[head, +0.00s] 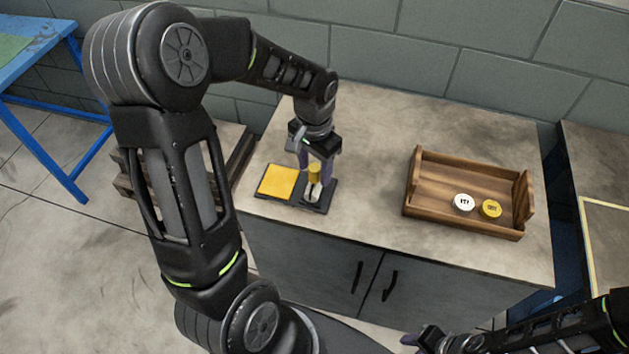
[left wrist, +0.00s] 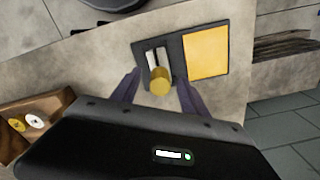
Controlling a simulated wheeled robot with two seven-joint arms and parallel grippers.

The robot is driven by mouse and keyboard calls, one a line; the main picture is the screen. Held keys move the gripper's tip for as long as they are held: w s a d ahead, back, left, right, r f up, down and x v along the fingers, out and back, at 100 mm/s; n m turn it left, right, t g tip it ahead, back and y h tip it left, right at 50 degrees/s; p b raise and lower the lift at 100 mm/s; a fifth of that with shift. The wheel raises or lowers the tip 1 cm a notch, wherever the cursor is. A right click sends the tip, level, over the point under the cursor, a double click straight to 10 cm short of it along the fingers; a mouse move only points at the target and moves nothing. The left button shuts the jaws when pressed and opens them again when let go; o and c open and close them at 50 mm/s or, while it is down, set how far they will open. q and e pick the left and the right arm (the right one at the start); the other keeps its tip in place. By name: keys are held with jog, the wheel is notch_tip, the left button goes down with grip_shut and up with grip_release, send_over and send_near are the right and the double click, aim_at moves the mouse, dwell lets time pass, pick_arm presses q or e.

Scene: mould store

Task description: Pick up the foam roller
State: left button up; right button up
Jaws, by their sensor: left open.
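The foam roller (head: 315,172) shows as a short yellow cylinder with a pale part beside it, at the right half of a dark tray (head: 325,204) on the cabinet top. In the left wrist view the yellow end (left wrist: 159,82) faces the camera. My left gripper (head: 318,179) points down over it, open. In the left wrist view its two purple fingers stand on either side of the yellow end, with gaps visible. The fingers hide part of the roller in the head view. My right gripper (head: 424,340) is at the bottom edge, far from the roller; its jaws are unclear.
A yellow square pad (head: 277,182) fills the tray's left half. A wooden box (head: 410,206) with a white disc (head: 464,202) and a yellow disc (head: 491,208) stands to the right. The cabinet top between is clear. A block wall is behind; a blue table (head: 30,52) stands far left.

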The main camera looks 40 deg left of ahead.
pick_arm(q)
jog(key=shift+c, duration=0.4)
grip_shut()
dwell(0.4)
dwell(0.8)
